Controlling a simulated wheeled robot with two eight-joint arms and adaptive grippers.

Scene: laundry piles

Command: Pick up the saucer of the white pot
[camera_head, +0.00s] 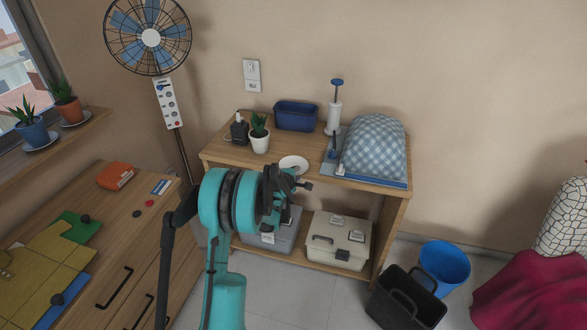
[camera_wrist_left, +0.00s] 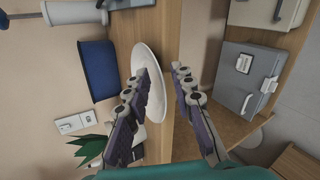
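The white saucer (camera_head: 294,163) lies on the wooden shelf unit's top, near its front edge. It also shows in the left wrist view (camera_wrist_left: 146,56), where one finger covers part of it. The white pot (camera_head: 259,144) with a green plant stands to the left of the saucer; in the left wrist view the plant's leaves (camera_wrist_left: 91,144) show at lower left. My left gripper (camera_head: 299,179) is at the shelf's front edge by the saucer. Its fingers (camera_wrist_left: 160,73) are apart, with the saucer's near rim seen between them; contact is unclear. My right gripper is out of view.
On the shelf top (camera_head: 222,151) stand a dark charger (camera_head: 239,129), a blue bin (camera_head: 296,116) and a checked cushion-like bundle (camera_head: 374,148) on a blue board. Toolboxes (camera_head: 338,241) sit on the lower shelf. A drawer cabinet (camera_head: 134,230) is at left.

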